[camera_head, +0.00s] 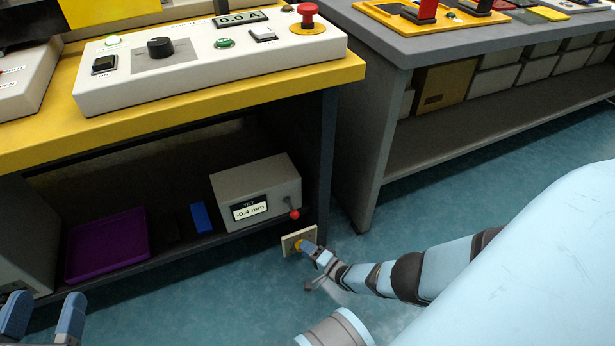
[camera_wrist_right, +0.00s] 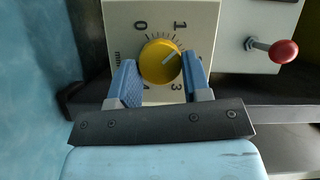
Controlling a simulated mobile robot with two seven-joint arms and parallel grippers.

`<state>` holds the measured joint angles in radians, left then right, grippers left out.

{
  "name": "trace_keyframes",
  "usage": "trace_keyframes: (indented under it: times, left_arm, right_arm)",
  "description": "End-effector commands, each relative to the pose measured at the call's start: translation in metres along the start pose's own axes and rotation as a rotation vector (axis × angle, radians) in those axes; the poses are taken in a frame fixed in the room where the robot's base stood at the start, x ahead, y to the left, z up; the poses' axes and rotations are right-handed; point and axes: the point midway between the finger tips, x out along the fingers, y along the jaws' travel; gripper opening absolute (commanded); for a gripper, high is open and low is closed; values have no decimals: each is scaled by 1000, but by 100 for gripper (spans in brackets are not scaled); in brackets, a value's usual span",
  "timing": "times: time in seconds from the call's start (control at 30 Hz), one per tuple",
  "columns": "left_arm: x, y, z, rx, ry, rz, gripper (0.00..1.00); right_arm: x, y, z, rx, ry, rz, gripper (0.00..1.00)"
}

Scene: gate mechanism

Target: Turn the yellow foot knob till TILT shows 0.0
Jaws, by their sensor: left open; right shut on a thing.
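The yellow foot knob (camera_wrist_right: 160,62) sits on a pale dial plate (camera_wrist_right: 185,18) with a printed scale in mm. The knob's white mark points up and right, past the 1. In the head view the knob (camera_head: 299,245) is small and partly hidden by my right gripper (camera_head: 308,247). The right wrist view shows that gripper (camera_wrist_right: 159,75) with a blue finger on either side of the knob, shut on it. The TILT display (camera_head: 249,208), on a grey box under the yellow bench, reads -0.4 mm. My left gripper (camera_head: 42,316) is open and empty at the lower left.
A red-tipped lever (camera_head: 294,213) sticks out of the grey box just above the dial plate; its red ball (camera_wrist_right: 284,51) is right of the plate in the wrist view. A purple tray (camera_head: 107,246) and a blue block (camera_head: 201,217) are on the low shelf. The floor in front is clear.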

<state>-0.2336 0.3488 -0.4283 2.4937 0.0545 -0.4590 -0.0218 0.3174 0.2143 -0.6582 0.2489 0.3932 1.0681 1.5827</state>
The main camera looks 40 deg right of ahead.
Motion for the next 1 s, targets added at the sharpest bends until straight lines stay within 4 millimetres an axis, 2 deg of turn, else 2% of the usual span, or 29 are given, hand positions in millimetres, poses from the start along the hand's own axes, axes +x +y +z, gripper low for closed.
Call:
trace_keyframes:
  times: [0.53,0.57,0.67,1.0]
  left_arm:
    - [1,1,-3,-13,8,-6,56]
    - [1,1,-3,-12,8,-6,56]
    - [1,1,-3,-11,7,-5,56]
    - [0,0,-2,0,-1,2,56]
  right_arm:
    - [0,0,2,15,-1,-8,21]
    - [0,0,2,15,-1,-8,47]
    - [0,0,2,15,-1,-8,70]
    - [-4,0,0,15,0,-7,70]
